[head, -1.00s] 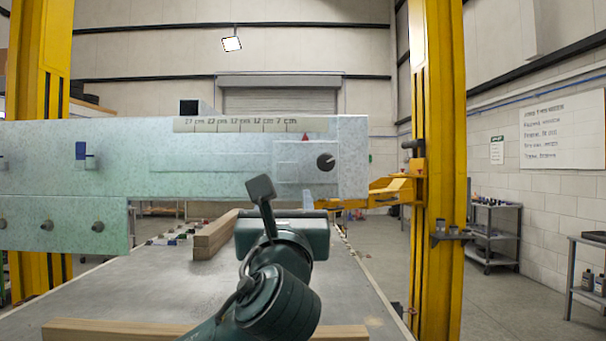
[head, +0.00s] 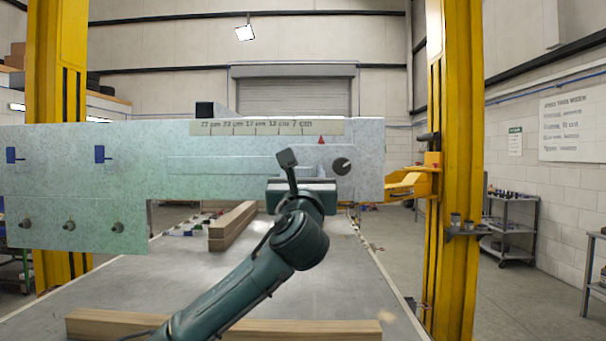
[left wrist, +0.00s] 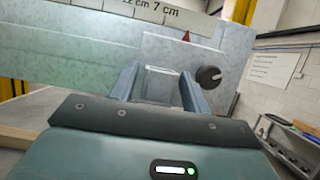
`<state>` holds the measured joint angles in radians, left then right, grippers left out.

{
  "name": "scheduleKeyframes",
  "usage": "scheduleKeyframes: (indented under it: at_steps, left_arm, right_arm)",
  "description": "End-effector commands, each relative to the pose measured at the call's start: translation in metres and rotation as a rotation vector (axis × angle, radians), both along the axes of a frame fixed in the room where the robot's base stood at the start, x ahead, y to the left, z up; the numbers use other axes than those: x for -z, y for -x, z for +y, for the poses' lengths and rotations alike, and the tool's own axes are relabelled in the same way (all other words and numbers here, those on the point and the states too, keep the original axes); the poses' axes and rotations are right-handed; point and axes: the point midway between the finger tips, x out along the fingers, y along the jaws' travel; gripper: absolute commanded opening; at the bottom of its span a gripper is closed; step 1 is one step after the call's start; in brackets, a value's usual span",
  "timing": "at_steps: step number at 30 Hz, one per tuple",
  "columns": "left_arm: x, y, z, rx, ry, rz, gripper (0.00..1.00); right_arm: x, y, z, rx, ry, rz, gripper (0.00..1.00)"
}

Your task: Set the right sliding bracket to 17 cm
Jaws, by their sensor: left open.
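The right sliding bracket (head: 313,164) is a speckled grey plate with a black knob (head: 341,166) and a red pointer (head: 321,140). The scale strip (head: 265,128) above it falls in value to the right. The pointer stands just right of the "7 cm" label, also in the left wrist view (left wrist: 187,37). My left gripper (head: 303,184) is at the bracket's lower part and hides it in the head view. In the left wrist view its two fingers (left wrist: 160,88) are open, with a pale grey block between them; contact cannot be told. My right gripper is out of view.
The trailer frame (head: 75,195) carries blue clips and several pegs at its left. Below lies a grey table (head: 190,285) with wooden beams (head: 232,226) and small parts. Yellow posts (head: 445,110) stand on both sides.

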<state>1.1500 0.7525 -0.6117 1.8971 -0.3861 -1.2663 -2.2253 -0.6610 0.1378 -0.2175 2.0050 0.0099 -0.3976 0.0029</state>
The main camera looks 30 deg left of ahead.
Motion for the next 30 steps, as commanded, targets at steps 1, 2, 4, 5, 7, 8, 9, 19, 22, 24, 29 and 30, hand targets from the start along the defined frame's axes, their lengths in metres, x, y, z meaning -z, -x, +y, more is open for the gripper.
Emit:
scheduleKeyframes:
  at_steps: [1,2,4,5,7,8,9,19,22,24,29,30]
  left_arm:
    - [0.0,0.0,0.0,0.0,0.0,0.0,0.47]
    - [0.0,0.0,0.0,0.0,0.0,0.0,0.47]
    - [0.0,0.0,0.0,0.0,0.0,0.0,0.43]
    - [0.0,0.0,0.0,0.0,0.0,0.0,0.41]
    - [0.0,0.0,0.0,0.0,0.0,0.0,0.35]
    - [0.0,0.0,0.0,0.0,0.0,0.0,0.33]
    - [0.0,0.0,0.0,0.0,0.0,0.0,0.29]
    - [0.0,0.0,0.0,0.0,0.0,0.0,0.02]
    - [0.0,0.0,0.0,0.0,0.0,0.0,0.0]
    - [0.0,0.001,0.0,0.0,0.0,0.0,0.0]
    - [0.001,0.01,0.018,-0.006,0.0,0.001,0.0]
    - [0.001,0.015,0.026,-0.007,-0.002,0.001,0.0]
  right_arm:
    - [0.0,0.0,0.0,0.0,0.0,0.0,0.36]
    - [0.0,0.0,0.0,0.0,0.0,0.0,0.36]
    - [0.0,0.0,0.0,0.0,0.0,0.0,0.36]
    - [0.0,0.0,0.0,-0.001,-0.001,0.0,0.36]
    - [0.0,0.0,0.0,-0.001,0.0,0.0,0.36]
    - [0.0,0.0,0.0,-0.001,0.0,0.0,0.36]
    - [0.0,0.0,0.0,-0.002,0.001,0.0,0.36]
    - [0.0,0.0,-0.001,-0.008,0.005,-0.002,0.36]
    - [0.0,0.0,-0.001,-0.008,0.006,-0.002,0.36]
    - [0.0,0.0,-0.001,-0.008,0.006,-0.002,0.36]
    - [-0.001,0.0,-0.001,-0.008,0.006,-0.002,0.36]
    - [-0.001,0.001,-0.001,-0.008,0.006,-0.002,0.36]
